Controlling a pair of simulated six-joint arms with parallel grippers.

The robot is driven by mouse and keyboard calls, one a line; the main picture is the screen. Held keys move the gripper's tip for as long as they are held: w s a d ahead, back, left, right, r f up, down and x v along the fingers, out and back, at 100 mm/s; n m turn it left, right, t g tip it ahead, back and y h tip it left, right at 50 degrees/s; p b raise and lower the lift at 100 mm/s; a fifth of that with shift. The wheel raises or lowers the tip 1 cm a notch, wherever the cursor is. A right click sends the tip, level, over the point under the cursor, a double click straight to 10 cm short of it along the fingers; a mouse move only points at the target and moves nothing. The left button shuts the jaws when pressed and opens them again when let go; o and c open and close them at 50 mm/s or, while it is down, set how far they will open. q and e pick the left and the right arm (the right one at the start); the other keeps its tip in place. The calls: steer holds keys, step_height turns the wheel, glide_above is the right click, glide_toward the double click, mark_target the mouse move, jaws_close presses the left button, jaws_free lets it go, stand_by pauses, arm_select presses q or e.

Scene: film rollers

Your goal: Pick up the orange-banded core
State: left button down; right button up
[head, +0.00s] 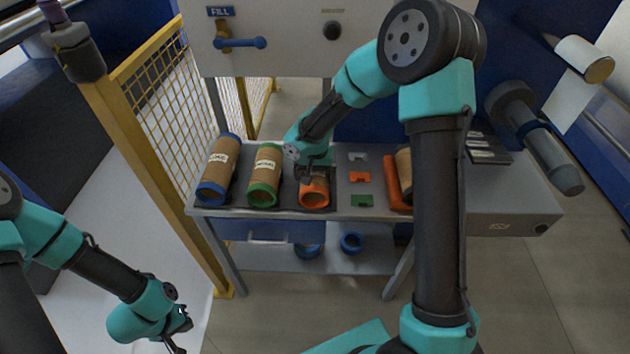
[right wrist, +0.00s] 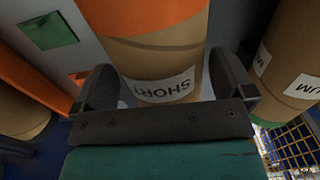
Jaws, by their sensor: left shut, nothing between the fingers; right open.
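The orange-banded core (head: 314,198) is a brown cardboard tube with an orange end band. It lies on the table beside a green-banded core (head: 265,178) and a blue-banded core (head: 218,170). My right gripper (head: 308,170) is over its rear part and hides some of it. In the right wrist view, the core (right wrist: 152,58) with a "SHORT" label lies between the open fingers of my right gripper (right wrist: 163,68). I cannot tell whether they touch it. My left gripper (head: 180,340) is shut and empty at the lower left, far from the table.
Right of the core are small grey, orange and green pieces (head: 360,177) and an orange bar (head: 393,182). Another brown core (head: 404,170) is partly hidden by my right arm. A yellow mesh fence (head: 158,100) stands left. Blue rings (head: 350,243) lie on the lower shelf.

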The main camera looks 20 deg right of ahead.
steer(key=shift+f, duration=1.15)
steer(key=c, duration=0.8)
